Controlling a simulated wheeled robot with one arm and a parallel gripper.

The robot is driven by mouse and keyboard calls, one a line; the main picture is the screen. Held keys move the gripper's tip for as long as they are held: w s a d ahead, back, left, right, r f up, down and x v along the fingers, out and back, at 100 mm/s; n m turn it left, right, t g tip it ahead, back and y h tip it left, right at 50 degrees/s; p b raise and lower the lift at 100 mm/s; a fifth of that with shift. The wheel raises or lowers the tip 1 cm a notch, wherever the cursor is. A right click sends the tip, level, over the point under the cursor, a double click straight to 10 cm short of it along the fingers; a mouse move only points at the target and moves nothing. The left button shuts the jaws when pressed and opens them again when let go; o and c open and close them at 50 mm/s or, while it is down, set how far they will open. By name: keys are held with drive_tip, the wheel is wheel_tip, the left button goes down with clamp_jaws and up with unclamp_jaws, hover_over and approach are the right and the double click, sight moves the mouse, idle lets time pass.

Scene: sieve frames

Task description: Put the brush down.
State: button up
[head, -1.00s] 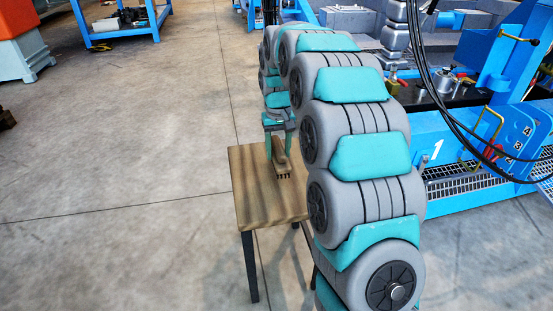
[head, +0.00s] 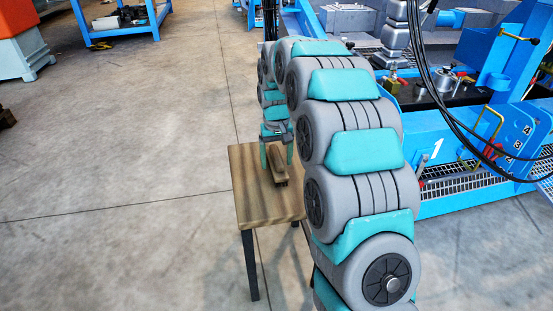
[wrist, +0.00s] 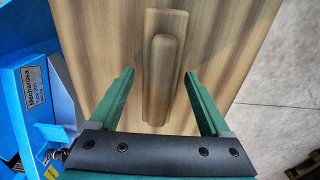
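The wooden brush (head: 279,166) lies on the small wooden table (head: 252,205), and it also shows in the wrist view (wrist: 163,78) with its narrower raised part on top. No bristles show now. My gripper (head: 276,160) is over the table at the brush. In the wrist view my gripper (wrist: 159,73) is open, with one green finger on each side of the brush and a clear gap to both. Part of the brush's far end is hidden by the gripper in the head view.
A blue machine (head: 455,150) with cables and valves stands close to the right of the table. Open concrete floor (head: 120,170) lies to the left. A blue workbench (head: 120,28) stands at the back left.

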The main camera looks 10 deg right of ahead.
sight(277, 155)
drive_tip(key=shift+r, duration=0.1)
wheel_tip(277, 155, up, 11)
drive_tip(key=shift+s+r, duration=0.1)
drive_tip(key=shift+r, duration=0.1)
drive_tip(key=s+f+g, duration=0.1)
drive_tip(key=s+f, duration=0.2)
drive_tip(key=s, duration=1.8)
drive_tip(key=s+f+g, duration=0.1)
drive_tip(key=s+f, duration=0.3)
drive_tip(key=s, duration=1.8)
drive_tip(key=shift+s+f, duration=0.15)
drive_tip(key=shift+s, duration=0.05)
